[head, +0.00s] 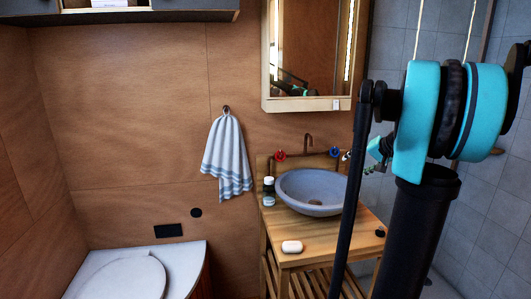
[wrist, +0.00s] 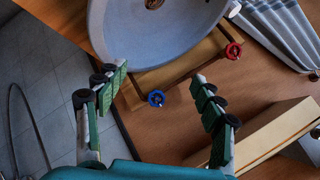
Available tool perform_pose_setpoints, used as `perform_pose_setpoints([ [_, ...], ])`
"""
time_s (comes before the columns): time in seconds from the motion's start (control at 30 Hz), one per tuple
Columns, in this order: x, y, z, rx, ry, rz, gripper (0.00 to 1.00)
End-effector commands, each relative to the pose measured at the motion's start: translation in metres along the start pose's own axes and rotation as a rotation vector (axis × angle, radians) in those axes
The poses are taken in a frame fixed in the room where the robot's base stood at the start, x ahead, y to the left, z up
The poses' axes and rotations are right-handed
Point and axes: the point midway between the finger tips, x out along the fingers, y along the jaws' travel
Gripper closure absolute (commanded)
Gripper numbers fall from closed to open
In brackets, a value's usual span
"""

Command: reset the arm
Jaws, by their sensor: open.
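My gripper (wrist: 160,74) is open in the wrist view, with its two green-padded fingers spread apart and nothing between them. The grey basin (wrist: 150,38) and the blue tap handle (wrist: 156,98) lie beyond the fingertips, apart from them. In the head view, my teal and black arm (head: 415,125) fills the right side. Only a small teal part of my gripper (head: 378,149) shows behind the arm, right of the basin (head: 312,191); the fingers are mostly hidden there.
A wooden washstand (head: 325,238) carries the basin, a bottle (head: 268,192) and a white soap (head: 292,247). A mirror cabinet (head: 305,104) hangs above. A striped towel (head: 227,158) hangs on the wall. A white toilet (head: 120,275) stands lower left. Tiled wall is at right.

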Motion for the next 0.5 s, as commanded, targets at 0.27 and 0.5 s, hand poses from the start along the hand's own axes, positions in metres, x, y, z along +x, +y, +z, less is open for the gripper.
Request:
perform_pose_setpoints([
  [0.27,0.021,-0.007,0.076,-0.067,-0.077,0.071,0.32],
  [0.5,0.037,-0.001,0.198,-0.187,-0.176,0.192,0.32],
])
